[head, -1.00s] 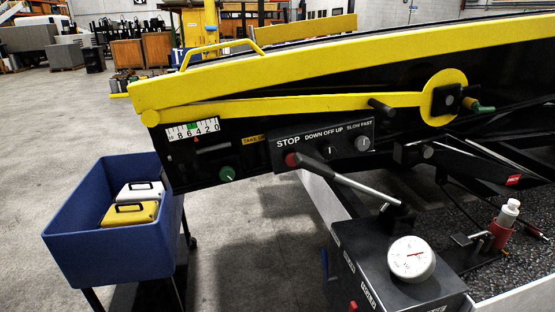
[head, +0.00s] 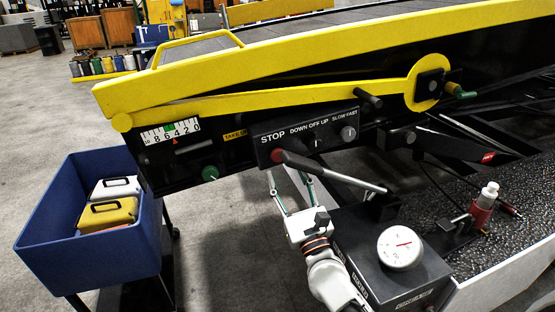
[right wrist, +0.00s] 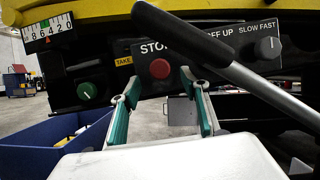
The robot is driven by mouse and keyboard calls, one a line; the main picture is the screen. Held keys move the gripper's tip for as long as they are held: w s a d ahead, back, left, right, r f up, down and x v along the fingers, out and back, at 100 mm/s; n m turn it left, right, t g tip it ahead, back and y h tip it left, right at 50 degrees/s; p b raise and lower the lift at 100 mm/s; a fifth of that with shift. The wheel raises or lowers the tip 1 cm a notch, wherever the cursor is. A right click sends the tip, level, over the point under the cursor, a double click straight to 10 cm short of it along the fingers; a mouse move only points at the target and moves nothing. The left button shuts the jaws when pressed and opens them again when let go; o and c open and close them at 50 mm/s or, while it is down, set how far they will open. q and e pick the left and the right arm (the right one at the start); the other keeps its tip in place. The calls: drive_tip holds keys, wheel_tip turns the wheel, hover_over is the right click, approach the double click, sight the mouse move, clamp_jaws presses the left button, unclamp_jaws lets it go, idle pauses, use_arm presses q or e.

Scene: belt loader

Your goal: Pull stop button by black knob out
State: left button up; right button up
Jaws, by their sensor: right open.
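The red stop button (head: 277,156) sits under the STOP label on the black control panel (head: 305,137). It shows clearly in the right wrist view (right wrist: 160,69). I cannot make out a separate black knob on it. A lever with a black grip (right wrist: 183,30) and grey rod crosses in front of the panel, just right of the button. My right gripper (head: 289,180) is below the panel, fingers pointing up toward the button. In the right wrist view its fingers (right wrist: 158,92) are apart and empty, just short of the button. My left gripper is in neither view.
A black box with a white dial (head: 400,248) stands right of my right arm. A blue bin (head: 75,262) with a yellow and a white case is at left. A green knob (head: 209,173) is left of the panel. The yellow rail (head: 300,62) runs above.

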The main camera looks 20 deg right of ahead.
sight(276, 152)
drive_tip(key=x, duration=0.5)
drive_tip(key=shift+p, duration=0.3)
drive_tip(key=shift+a, duration=0.1)
clamp_jaws()
